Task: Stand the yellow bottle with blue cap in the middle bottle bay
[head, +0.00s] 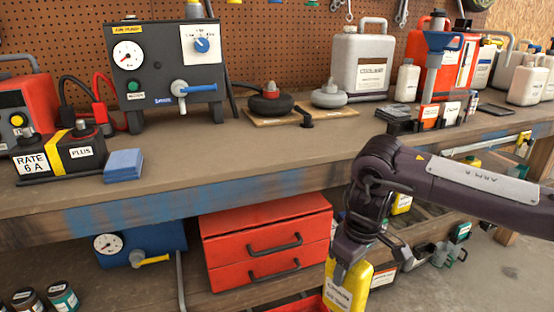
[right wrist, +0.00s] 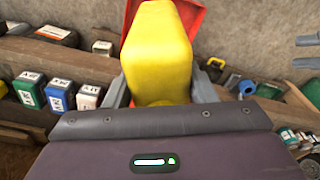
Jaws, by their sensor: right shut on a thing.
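A yellow bottle (head: 357,286) hangs under my right wrist at the bottom of the head view, low in front of the bench. My right gripper (head: 346,282) points down and is shut on it. In the right wrist view the yellow bottle (right wrist: 158,55) fills the space between the two grey fingers. Its blue cap is not visible in either view. A red tray (head: 302,306) shows partly at the bottom edge of the head view, beside the bottle. I cannot make out the middle bottle bay. My left gripper is not in view.
The wooden bench (head: 250,175) carries a dark gauge box (head: 165,70), a grey coolant can (head: 361,62) and other containers. Below it, a red drawer unit (head: 267,245) stands left of my right arm. Several small bottles (right wrist: 60,96) line the left of the right wrist view.

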